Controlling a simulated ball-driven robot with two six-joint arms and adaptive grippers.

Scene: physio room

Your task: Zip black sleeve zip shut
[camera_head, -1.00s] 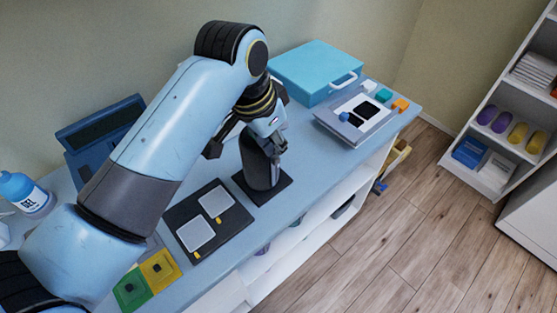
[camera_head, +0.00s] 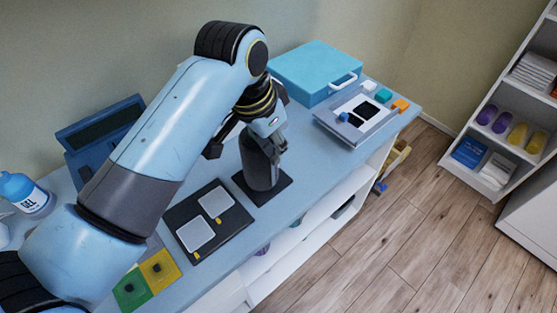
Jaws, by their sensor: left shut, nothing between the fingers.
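The black sleeve (camera_head: 260,170) stands upright on a dark square base on the blue bench top. My left gripper (camera_head: 280,145) is at the upper right side of the sleeve, with its fingers shut and nothing between them. It overlaps the top of the sleeve in the picture, and I cannot tell if it touches. The zip and its pull are too small or hidden to make out. My right gripper is not in view.
A black board with two grey panels (camera_head: 195,235) lies left of the sleeve. Green and yellow squares (camera_head: 158,270) lie near the front edge. A teal case (camera_head: 315,72) and a grey device (camera_head: 355,120) stand at the right. Bare bench (camera_head: 305,150) lies between.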

